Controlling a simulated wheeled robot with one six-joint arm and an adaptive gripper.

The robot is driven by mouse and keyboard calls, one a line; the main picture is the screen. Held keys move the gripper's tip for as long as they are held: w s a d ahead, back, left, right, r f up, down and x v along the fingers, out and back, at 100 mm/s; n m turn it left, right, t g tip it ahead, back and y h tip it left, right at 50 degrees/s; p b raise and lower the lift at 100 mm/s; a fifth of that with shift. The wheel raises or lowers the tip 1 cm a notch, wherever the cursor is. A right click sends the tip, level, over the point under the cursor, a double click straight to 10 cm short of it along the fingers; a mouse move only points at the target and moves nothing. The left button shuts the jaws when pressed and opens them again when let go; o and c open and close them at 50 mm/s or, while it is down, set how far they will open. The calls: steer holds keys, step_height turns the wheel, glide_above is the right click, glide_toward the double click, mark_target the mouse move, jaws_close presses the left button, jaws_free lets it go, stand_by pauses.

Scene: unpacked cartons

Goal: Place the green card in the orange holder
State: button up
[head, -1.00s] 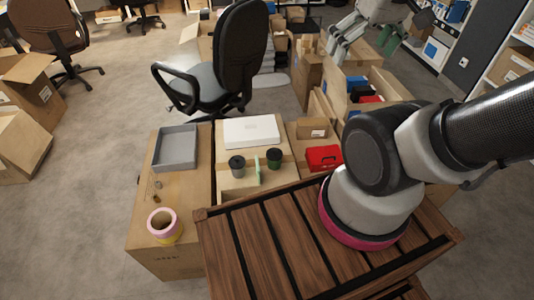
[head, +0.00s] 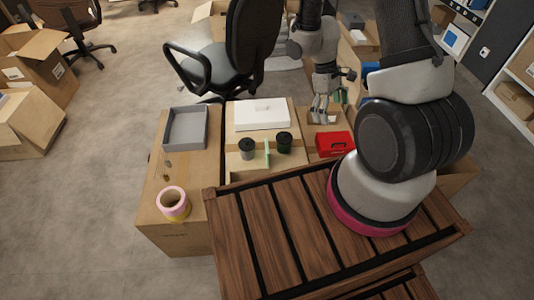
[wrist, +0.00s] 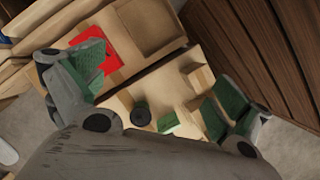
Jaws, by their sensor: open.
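The green card (head: 267,153) stands upright between two dark cups in the head view. It also shows in the wrist view (wrist: 168,122), below the middle, beside a black cup. My gripper (head: 321,110) hangs above the right-hand carton, behind the red box and to the right of the card. In the wrist view my gripper (wrist: 150,90) has its green-padded fingers spread wide, with nothing between them. The card is apart from the fingers. I cannot make out an orange holder in either view.
A red box (head: 333,144) lies to the right. A white box (head: 262,114) lies behind, a grey tray (head: 185,128) at left, and tape rolls (head: 173,203) at front left. An office chair (head: 252,50) stands behind.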

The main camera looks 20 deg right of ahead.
step_height(320, 180, down, 9)
steer(key=w+a+n, duration=0.1)
steer(key=a+n, duration=0.1)
steer(key=n, duration=0.1)
steer(key=n+t+y, duration=0.4)
steer(key=n+y, duration=0.2)
steer(key=y, duration=0.1)
glide_toward(267, 150)
step_height(267, 150, down, 5)
steer(key=w+a, duration=0.1)
steer(key=w, duration=0.1)
steer(key=x, duration=0.7)
steer(key=shift+w+d+f, duration=0.15)
steer(key=shift+d+f, duration=0.05)
steer(key=shift+d, duration=0.05)
steer(key=c, duration=1.1)
